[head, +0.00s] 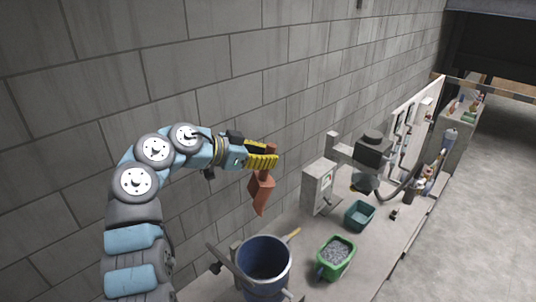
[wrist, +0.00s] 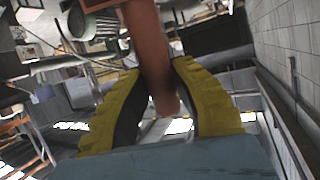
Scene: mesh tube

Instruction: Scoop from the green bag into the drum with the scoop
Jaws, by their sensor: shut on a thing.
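My gripper (head: 262,155) has yellow ridged fingers and is shut on the handle of an orange-red scoop (head: 261,192). The scoop hangs tilted downward in the air above the bench, near the wall. In the wrist view the scoop's handle (wrist: 150,55) runs between the two yellow fingers (wrist: 163,105). A green bag (head: 349,265) filled with grey granular material stands on the bench, right of the drum. The blue drum (head: 264,262) stands open-topped, below the scoop. Whether the scoop holds anything cannot be told.
A teal bin (head: 359,215) stands behind the green bag. A grey machine (head: 318,186) with a dark head (head: 373,150) stands near the wall. A yellow-handled tool (head: 293,235) shows by the drum's rim. The block wall (head: 200,70) is close behind my arm.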

